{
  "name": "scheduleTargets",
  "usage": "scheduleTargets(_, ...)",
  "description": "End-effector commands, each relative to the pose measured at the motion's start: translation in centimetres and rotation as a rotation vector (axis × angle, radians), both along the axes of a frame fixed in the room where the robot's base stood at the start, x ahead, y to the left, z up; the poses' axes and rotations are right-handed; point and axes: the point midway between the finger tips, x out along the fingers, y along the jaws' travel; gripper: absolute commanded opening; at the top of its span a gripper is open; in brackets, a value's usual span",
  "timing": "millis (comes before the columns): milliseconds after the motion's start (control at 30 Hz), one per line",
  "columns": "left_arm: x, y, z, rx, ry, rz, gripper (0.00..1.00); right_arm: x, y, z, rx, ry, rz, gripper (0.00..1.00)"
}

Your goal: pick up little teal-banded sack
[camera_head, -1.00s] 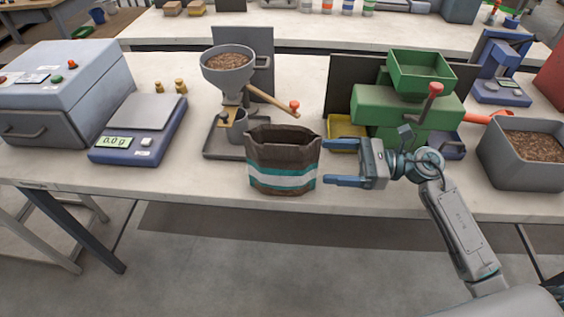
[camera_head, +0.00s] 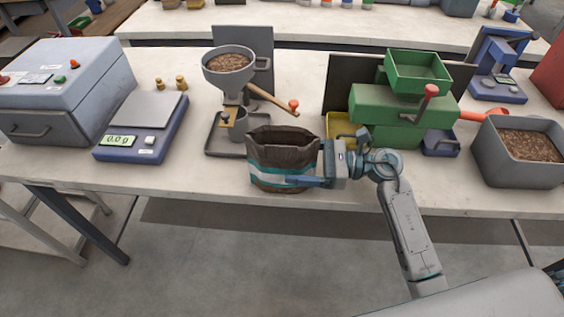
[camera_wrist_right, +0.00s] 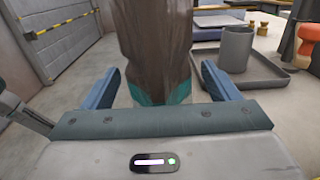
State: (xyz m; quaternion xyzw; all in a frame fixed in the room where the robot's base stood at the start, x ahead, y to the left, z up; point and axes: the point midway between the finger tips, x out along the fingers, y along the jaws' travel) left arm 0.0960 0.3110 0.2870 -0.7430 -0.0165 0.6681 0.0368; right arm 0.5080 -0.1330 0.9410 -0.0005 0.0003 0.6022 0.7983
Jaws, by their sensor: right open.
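The teal-banded sack (camera_head: 283,151) is brown with a white and teal band and an open top. It stands upright at the front of the bench, in front of the funnel stand. My right gripper (camera_head: 300,168) reaches it from the right, with one blue finger across the near side of the band. The far finger is hidden behind the sack. In the right wrist view the sack (camera_wrist_right: 157,50) stands between the two spread blue fingers, with a gap visible on each side. My left gripper is not in view.
A scale (camera_head: 142,140) reading 0.0 g is left of the sack. A funnel stand with a tray (camera_head: 222,140) is behind it. A green machine (camera_head: 388,108) and a grey bin of pellets (camera_head: 519,162) are to the right. The bench's front edge is close.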

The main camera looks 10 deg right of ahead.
Motion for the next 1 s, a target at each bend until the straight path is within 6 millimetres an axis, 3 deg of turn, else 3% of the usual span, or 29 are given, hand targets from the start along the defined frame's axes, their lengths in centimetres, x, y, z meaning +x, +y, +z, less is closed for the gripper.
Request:
scheduleTargets(200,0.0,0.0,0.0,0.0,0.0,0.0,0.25,0.0,0.0,0.0,0.0,0.0,0.0,0.82)
scheduleTargets(533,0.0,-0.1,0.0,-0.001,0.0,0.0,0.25,0.0,0.0,0.0,0.0,0.0,0.0,0.17)
scheduleTargets(1000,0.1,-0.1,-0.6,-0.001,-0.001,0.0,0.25,0.0,0.0,1.1,0.002,-0.006,0.0,0.15)
